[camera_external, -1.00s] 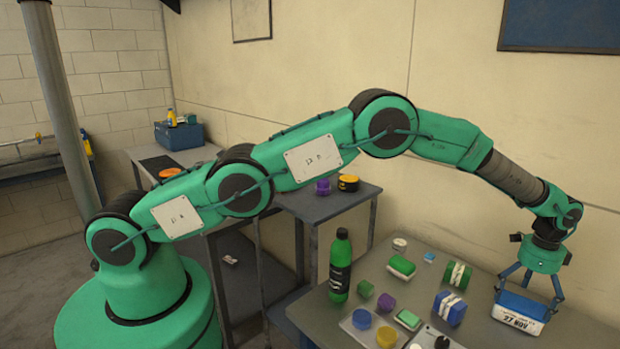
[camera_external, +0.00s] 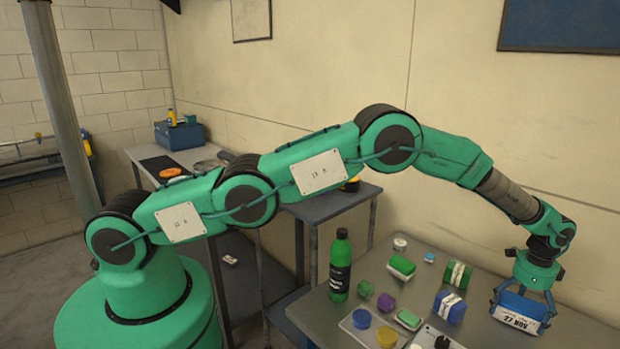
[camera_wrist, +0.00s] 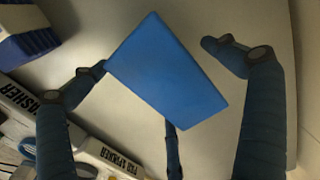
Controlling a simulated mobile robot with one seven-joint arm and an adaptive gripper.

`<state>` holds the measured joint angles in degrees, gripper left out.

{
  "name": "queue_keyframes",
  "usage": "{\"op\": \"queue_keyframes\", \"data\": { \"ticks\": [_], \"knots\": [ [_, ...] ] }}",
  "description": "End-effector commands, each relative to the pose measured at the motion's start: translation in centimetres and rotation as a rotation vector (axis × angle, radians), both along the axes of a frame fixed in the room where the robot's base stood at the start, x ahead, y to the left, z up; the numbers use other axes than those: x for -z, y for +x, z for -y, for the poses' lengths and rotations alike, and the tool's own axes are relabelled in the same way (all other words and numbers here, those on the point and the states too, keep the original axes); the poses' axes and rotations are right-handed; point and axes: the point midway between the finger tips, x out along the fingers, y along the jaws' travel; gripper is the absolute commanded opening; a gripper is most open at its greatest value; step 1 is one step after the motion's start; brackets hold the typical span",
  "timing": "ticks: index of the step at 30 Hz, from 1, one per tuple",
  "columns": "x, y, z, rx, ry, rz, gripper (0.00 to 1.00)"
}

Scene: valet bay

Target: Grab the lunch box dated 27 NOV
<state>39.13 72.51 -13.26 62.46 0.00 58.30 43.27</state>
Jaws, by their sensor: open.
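The lunch box (camera_external: 517,315) is blue with a white label reading 27 NOV. It sits on the grey table at the right in the external view. My gripper (camera_external: 520,300) is over it, pointing down, with its fingers spread around the box. In the wrist view the blue top of the lunch box (camera_wrist: 170,72) lies between the open fingers of my gripper (camera_wrist: 165,75). A gap shows between the box and the right finger; the left fingertip is at or very near the box's left corner, and I cannot tell if it touches.
Left of the box stand a blue box with white straps (camera_external: 449,307) and a green strapped one (camera_external: 457,274). A green bottle (camera_external: 340,268) stands at the table's left, with several small containers between. Labelled items (camera_wrist: 110,158) show at the wrist view's lower left.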

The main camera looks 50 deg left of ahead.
Motion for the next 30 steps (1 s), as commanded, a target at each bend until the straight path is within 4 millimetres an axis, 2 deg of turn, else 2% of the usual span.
{"op": "queue_keyframes", "data": {
  "ticks": [6, 15, 25, 30],
  "knots": [
    [0.0, 0.0, 0.0, 0.000, 0.000, 0.000, 0.98],
    [0.0, 0.0, 0.0, 0.000, 0.000, 0.000, 0.39],
    [-0.3, 0.1, 0.0, 0.000, -0.001, 0.001, 0.39],
    [-1.5, 0.1, 0.1, 0.000, -0.003, 0.002, 0.39]
  ]
}}
